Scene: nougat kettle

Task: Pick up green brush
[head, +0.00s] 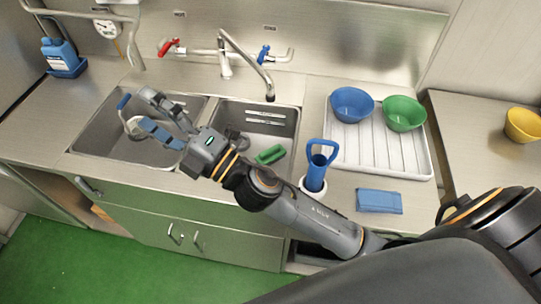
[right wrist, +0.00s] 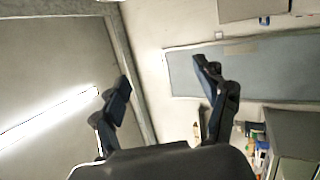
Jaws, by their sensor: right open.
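The green brush (head: 270,154) lies in the right sink basin (head: 284,122), and its far side is close to other items in the basin. My right gripper (head: 150,110) is open and empty above the left sink basin (head: 92,132), to the left of the brush and apart from it. My right forearm passes in front of the right basin's near edge. In the right wrist view, the open fingers (right wrist: 165,95) frame the ceiling and a wall, with no brush between them. My left gripper is not in view.
A blue-handled item (head: 124,101) is in the left basin. The tap (head: 247,62) arches over the right basin. A blue tool in a white holder (head: 318,165) stands right of it, near a blue cloth (head: 379,201). A white drainer (head: 377,150) holds two bowls.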

